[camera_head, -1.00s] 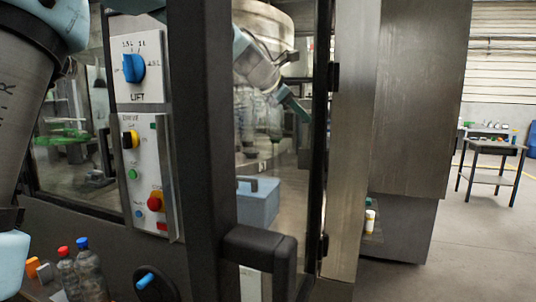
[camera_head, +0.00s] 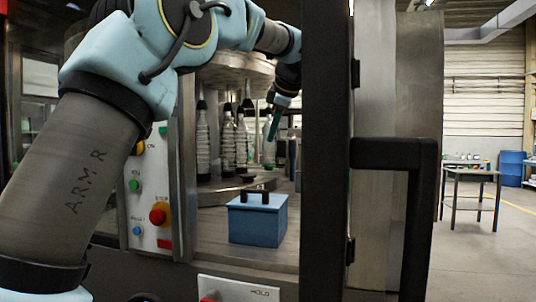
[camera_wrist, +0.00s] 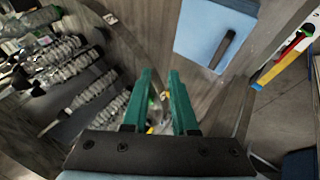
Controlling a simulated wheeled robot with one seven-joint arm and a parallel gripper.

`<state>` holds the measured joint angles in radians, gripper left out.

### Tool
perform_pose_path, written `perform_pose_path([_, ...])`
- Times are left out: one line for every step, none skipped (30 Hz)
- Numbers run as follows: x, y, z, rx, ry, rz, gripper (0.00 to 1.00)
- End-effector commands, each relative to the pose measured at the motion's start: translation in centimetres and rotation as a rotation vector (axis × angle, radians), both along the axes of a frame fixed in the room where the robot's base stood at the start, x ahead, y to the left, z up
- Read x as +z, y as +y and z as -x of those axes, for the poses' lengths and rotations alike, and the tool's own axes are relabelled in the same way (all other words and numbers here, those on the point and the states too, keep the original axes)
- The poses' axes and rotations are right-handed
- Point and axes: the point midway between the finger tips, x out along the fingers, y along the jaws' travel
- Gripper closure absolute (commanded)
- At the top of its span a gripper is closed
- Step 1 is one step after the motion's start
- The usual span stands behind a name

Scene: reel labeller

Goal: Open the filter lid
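The blue box (camera_head: 258,222) sits inside the machine on its grey deck, with a blue top and a black handle (camera_head: 258,196). I take its top to be the filter lid, and it looks closed. In the wrist view, the blue lid (camera_wrist: 196,38) and its dark handle (camera_wrist: 223,50) lie at upper right, beyond my fingers. My gripper (camera_head: 274,124) is above and behind the box in the head view, apart from it. In the wrist view, the two green fingers of my gripper (camera_wrist: 160,78) stand apart with nothing held between them.
A black door frame (camera_head: 326,150) with a black handle (camera_head: 396,153) stands right of the box. A control panel (camera_head: 150,200) with a red button is at left. A table (camera_head: 470,177) stands far right.

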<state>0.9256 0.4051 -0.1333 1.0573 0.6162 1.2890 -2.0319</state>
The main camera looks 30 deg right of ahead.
Motion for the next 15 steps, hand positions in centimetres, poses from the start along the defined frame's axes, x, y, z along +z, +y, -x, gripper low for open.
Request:
perform_pose_path([-0.7, 0.0, -0.7, 0.001, 0.003, -0.003, 0.74])
perform_pose_path([-1.2, -0.1, -1.0, 0.001, 0.003, -0.003, 0.74])
perform_pose_path([-1.8, -0.1, -1.5, 0.001, 0.003, -0.003, 0.74])
perform_pose_path([-2.2, -0.1, -1.8, 0.001, 0.003, -0.002, 0.74])
perform_pose_path([-2.6, -0.2, -2.2, 0.000, 0.003, -0.001, 0.74])
perform_pose_path([-3.2, -0.2, -2.7, 0.001, 0.003, -0.003, 0.74])
perform_pose_path([-3.6, -0.2, -3.0, 0.001, 0.003, -0.003, 0.74])
perform_pose_path([-4.0, -0.3, -3.3, 0.001, 0.003, -0.003, 0.74])
perform_pose_path([-4.4, -0.3, -3.6, 0.000, 0.003, -0.001, 0.74])
perform_pose_path([-4.7, -0.4, -3.9, -0.001, 0.003, 0.000, 0.74])
perform_pose_path([-5.0, -0.4, -4.1, -0.001, 0.003, 0.000, 0.74])
perform_pose_path([-5.4, -0.4, -4.4, -0.001, 0.004, -0.001, 0.74])
perform_pose_path([-5.6, -0.5, -4.6, 0.000, 0.003, 0.000, 0.74])
perform_pose_path([-5.8, -0.5, -4.7, -0.001, 0.003, 0.001, 0.74])
perform_pose_path([-6.0, -0.5, -4.8, -0.001, 0.003, 0.001, 0.74])
